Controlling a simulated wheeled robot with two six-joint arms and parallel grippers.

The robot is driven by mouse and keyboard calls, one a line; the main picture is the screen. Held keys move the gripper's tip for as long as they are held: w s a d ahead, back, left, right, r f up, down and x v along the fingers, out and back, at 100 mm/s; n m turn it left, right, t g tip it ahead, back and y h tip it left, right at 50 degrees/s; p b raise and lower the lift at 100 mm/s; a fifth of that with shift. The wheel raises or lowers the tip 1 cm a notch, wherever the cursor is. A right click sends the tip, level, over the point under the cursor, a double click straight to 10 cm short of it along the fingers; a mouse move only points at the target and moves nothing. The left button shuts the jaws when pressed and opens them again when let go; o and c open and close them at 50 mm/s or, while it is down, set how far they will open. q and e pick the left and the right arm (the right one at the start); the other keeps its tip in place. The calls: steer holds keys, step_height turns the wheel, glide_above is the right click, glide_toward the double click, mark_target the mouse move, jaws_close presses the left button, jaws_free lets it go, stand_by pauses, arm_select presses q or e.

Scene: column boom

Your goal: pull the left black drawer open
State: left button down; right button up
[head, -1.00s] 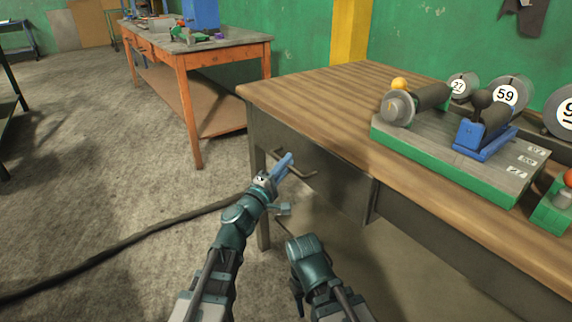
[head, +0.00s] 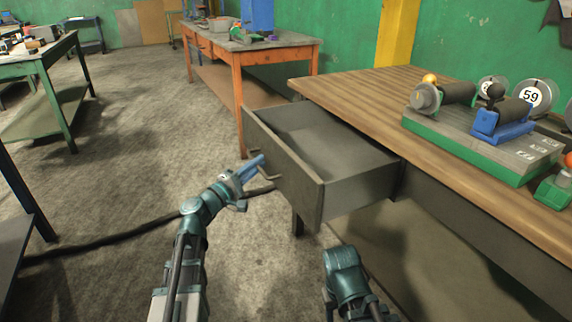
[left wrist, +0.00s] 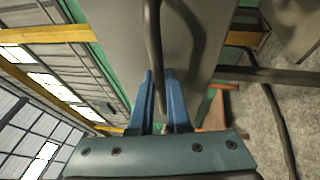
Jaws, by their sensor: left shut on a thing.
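The left black drawer (head: 290,172) stands pulled well out from under the wooden-topped table in the head view, and I can see into its empty-looking inside. Its dark handle (head: 268,177) is on the drawer front. My left gripper (head: 259,162) is at the handle, its blue fingers shut on it. In the left wrist view the handle (left wrist: 153,45) is a dark bar running down between the two blue fingers (left wrist: 160,85), in front of the grey drawer front. My right arm shows low in the head view, but its gripper is not visible.
The table (head: 370,95) carries a green-edged board (head: 470,150) with rollers and a blue clamp. An orange-legged workbench (head: 240,100) stands behind, a green table (head: 55,90) at the left. A black cable (head: 110,240) crosses the otherwise open floor.

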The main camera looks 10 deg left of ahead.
arm_select(q)
steer(key=s+a, duration=0.7)
steer(key=a, duration=0.2)
steer(key=shift+a, duration=0.15)
steer(key=c, duration=0.9)
jaws_free()
steer(key=shift+w, duration=0.1)
steer(key=b+v, duration=0.2)
steer(key=v, duration=1.2)
